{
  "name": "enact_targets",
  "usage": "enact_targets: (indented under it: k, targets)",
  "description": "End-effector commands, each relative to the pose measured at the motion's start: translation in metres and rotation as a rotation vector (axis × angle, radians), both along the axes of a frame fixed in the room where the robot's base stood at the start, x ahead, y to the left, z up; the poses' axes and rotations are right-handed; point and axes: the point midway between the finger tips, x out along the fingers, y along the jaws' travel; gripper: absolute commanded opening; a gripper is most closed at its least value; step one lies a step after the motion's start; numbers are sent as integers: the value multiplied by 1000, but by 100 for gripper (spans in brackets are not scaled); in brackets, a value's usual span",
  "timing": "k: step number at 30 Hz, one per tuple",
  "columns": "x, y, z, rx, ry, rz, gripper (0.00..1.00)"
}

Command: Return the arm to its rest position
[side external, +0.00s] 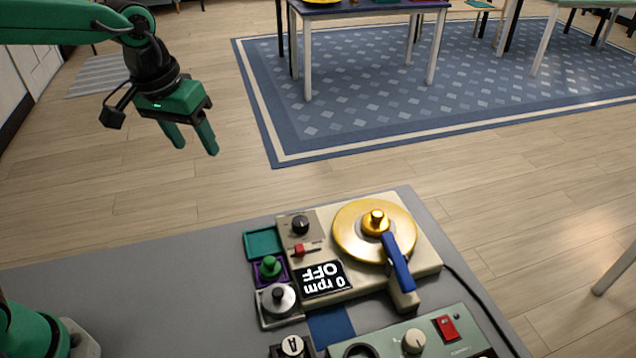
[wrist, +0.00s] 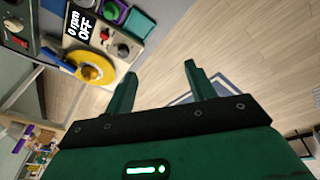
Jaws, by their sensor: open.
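My green gripper (side external: 194,138) is at the upper left of the side external view, raised well above and behind the grey table (side external: 130,255). Its two fingers point down and stand apart with nothing between them. In the wrist view my gripper (wrist: 157,82) also shows open and empty, with wood floor beyond the fingertips. My arm stretches in from the upper left of the side view. My gripper is clear of every object on the table.
A beige turntable unit (side external: 425,262) has a gold platter (side external: 345,235), a blue arm (side external: 398,265) and a display reading "0 rpm OFF" (side external: 322,279). Beside it are a green knobbed piece (side external: 270,267) and a silver one (side external: 278,298). A control box (side external: 455,343) stands in front. The table's left part is clear.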

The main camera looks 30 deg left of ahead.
Motion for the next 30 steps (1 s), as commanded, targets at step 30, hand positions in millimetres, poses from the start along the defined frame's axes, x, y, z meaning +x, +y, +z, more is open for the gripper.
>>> enact_targets:
  k: [30]
  targets:
    - [-144,81,0,82,-267,-83,55]
